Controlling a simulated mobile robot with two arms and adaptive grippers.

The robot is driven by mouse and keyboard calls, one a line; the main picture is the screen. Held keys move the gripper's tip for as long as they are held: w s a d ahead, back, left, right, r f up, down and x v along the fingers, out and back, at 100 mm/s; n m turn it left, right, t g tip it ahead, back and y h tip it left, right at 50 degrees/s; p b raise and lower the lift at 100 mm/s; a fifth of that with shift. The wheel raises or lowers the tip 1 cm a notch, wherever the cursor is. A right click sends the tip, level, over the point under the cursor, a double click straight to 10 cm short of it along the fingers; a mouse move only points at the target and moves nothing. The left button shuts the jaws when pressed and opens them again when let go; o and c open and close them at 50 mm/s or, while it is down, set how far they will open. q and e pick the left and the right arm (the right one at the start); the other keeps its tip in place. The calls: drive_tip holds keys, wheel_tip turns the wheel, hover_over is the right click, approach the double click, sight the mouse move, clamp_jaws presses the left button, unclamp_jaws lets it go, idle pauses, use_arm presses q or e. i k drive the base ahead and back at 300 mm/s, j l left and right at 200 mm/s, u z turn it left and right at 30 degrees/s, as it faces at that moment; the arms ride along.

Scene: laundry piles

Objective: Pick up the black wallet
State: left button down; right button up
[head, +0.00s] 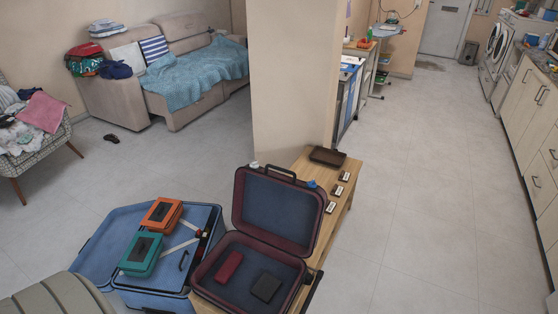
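A small, square black wallet (265,287) lies flat inside the open maroon suitcase (237,209), in the right part of its blue-lined base near the front. A dark red, oblong item (229,266), which looks like a case or wallet, lies in the same base to the left of the black wallet, apart from it. The suitcase lid stands up at the back. Neither of my grippers shows in the head view.
The suitcase sits on a wooden bench (339,204) bearing several small labelled items and a brown tray (327,156). Left is an open blue suitcase (95,246) with orange (161,214) and green (141,254) cases. Clear floor (420,230) lies right of the bench.

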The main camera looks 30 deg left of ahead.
sight(266, 287)
drive_tip(key=u, duration=1.05)
